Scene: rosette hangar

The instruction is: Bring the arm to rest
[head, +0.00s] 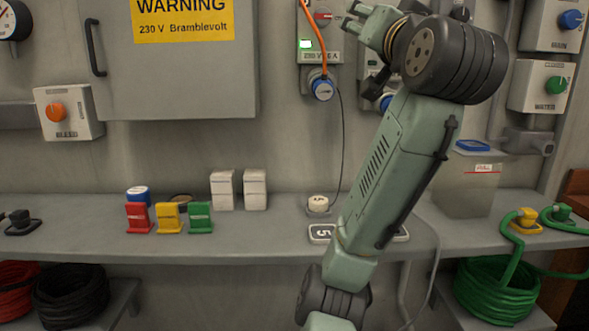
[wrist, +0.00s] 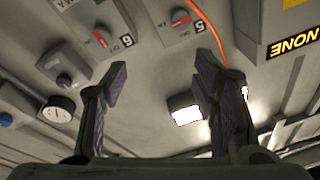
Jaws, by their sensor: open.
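My gripper (wrist: 160,72) is open and empty in the wrist view, its two dark ridged fingers apart with nothing between them. In the head view my arm rises from the bottom centre, across the bench front, to a bent wrist at the top right of centre. The gripper end there is raised high in front of the wall, near the sockets. My arm hides part of the bench and of the wall sockets. The wrist view looks up at wall panels and the ceiling.
An orange cable (head: 313,40) hangs by a socket with a blue plug (head: 322,88). A grey warning cabinet (head: 180,80) is at left.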

